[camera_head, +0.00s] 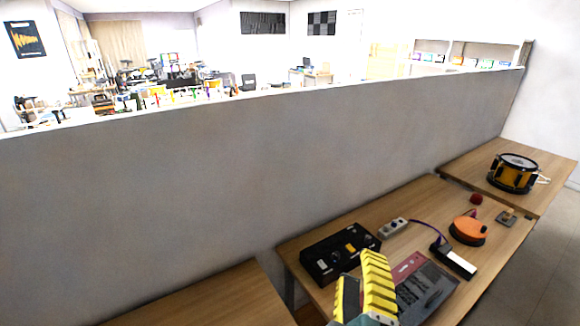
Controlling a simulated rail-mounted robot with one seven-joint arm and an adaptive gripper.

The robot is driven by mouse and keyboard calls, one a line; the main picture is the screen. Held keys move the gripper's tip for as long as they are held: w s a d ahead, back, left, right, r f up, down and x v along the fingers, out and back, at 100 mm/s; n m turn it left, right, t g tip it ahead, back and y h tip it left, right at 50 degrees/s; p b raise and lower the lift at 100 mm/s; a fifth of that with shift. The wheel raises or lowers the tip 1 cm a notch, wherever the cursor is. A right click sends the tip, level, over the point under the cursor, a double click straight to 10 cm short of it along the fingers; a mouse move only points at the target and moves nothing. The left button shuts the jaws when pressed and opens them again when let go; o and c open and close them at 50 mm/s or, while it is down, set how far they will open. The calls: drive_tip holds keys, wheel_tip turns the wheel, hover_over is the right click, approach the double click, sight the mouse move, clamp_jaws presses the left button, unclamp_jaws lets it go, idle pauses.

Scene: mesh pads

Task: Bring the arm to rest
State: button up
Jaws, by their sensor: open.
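My gripper (362,292) shows at the bottom of the head view, with yellow ribbed fingers. Its two fingers stand apart with a gap between them, and nothing shows between them. It appears in front of the near part of the wooden table (310,246), close to a black box (340,252) and a dark flat package (425,290) with a reddish edge. The fingers hide part of the package. Most of the arm is out of view.
On the table lie a power strip (393,227), an orange round object (467,231), a black-and-white block (453,261) and a red ball (476,199). A drum (513,173) stands on the far table. A grey partition (230,180) runs behind. The left table (205,303) looks bare.

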drive_tip(key=s+a+r+m+t+y, duration=0.3)
drive_tip(key=s+r+m+t, duration=0.3)
drive_tip(key=r+m, duration=0.45)
wheel_tip(320, 180, up, 18)
drive_tip(key=m+g+p, duration=0.1)
drive_tip(key=p, duration=1.7)
drive_tip(key=shift+s+f, duration=0.2)
drive_tip(key=shift+d+m, duration=0.1)
drive_tip(key=shift+m, duration=0.15)
wheel_tip(320, 180, down, 38)
drive_tip(key=b, duration=3.8)
drive_tip(key=shift+f+b, duration=0.2)
drive_tip(key=shift+b, duration=0.1)
